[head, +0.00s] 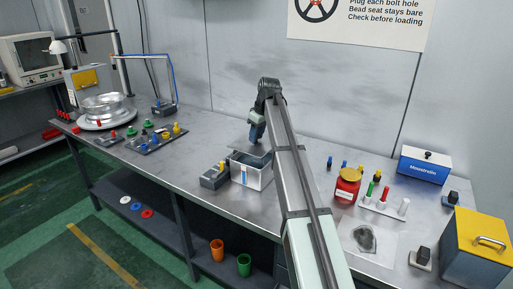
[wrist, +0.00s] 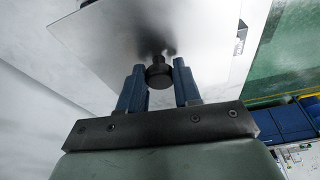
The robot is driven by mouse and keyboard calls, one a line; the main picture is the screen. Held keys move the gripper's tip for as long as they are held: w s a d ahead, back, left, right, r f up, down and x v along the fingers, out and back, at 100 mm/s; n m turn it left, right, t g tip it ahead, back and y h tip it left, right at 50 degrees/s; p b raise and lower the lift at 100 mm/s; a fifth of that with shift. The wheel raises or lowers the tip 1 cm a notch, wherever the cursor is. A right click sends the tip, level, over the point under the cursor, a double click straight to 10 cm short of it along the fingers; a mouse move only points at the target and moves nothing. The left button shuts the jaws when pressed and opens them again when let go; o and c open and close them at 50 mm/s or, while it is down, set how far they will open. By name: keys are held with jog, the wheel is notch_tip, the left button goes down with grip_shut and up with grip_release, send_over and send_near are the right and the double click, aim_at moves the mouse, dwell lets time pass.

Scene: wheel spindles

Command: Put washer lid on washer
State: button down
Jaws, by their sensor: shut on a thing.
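The washer (head: 251,177) is a small silver metal box with a blue mark on its front, standing near the front edge of the bench. The washer lid is a flat, shiny metal plate with a dark round knob; it fills much of the wrist view (wrist: 205,28). My gripper (head: 257,136) is above the washer at its back side. In the wrist view my gripper's blue fingers (wrist: 158,82) stand either side of the knob and are shut on it. In the head view the lid looks tilted over the washer's top; I cannot tell whether they touch.
A grey box with a yellow knob (head: 215,176) stands close left of the washer. A red jar (head: 347,184) and a rack of coloured pegs (head: 383,204) are right of my arm. A wheel (head: 105,110) sits at the far left. The bench behind the washer is clear.

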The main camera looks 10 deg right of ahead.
aim_at(258, 142)
jog(key=shift+f, duration=2.6)
jog(key=c, duration=0.8)
grip_release()
jog(key=shift+f, duration=0.1)
jog(key=v, duration=1.2)
jog(key=shift+w, duration=0.1)
jog(key=shift+a, duration=0.1)
